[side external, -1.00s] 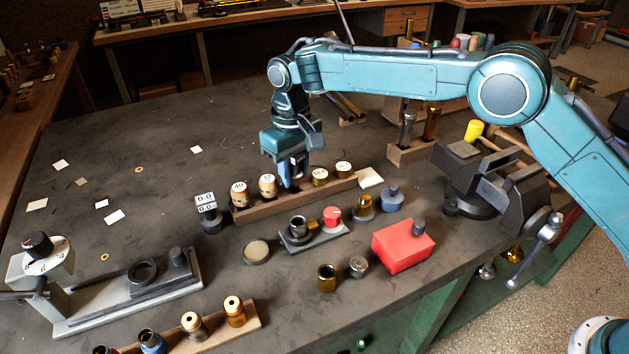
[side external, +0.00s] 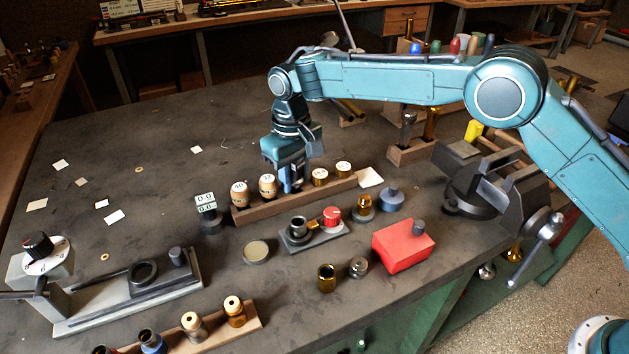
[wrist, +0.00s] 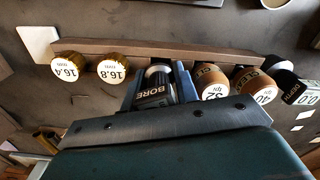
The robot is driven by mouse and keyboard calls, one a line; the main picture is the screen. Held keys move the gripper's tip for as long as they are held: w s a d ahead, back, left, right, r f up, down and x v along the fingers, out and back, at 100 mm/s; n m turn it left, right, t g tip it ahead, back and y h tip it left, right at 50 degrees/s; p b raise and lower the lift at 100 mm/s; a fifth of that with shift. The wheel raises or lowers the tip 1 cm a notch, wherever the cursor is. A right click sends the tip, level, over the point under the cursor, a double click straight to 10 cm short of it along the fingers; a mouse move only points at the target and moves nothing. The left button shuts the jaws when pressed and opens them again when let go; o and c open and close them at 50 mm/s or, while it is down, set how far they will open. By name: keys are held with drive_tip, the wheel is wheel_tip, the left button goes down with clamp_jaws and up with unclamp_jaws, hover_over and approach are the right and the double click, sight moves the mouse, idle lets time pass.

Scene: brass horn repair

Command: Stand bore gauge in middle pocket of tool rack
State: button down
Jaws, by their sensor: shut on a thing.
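The bore gauge (wrist: 155,88), dark with a white "BORE" label and a pale metal end, is between the fingers of my gripper (wrist: 157,82) in the wrist view. My gripper (side external: 291,187) is shut on it, pointing down over the middle of the wooden tool rack (side external: 262,213). In the side view my fingers largely hide the gauge. I cannot tell whether its lower end is inside the pocket or touching the rack.
A digital depth gauge (side external: 208,215) stands off the rack's left end. A grey tray (side external: 318,238) and red box (side external: 402,246) lie in front. The bench behind is mostly clear.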

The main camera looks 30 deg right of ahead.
drive_tip(key=shift+f, duration=0.25)
drive_tip(key=c, duration=1)
unclamp_jaws()
drive_tip(key=shift+f, duration=0.1)
wheel_tip(320, 180, up, 13)
drive_tip(key=shift+f, duration=0.1)
drive_tip(key=shift+r, duration=0.6)
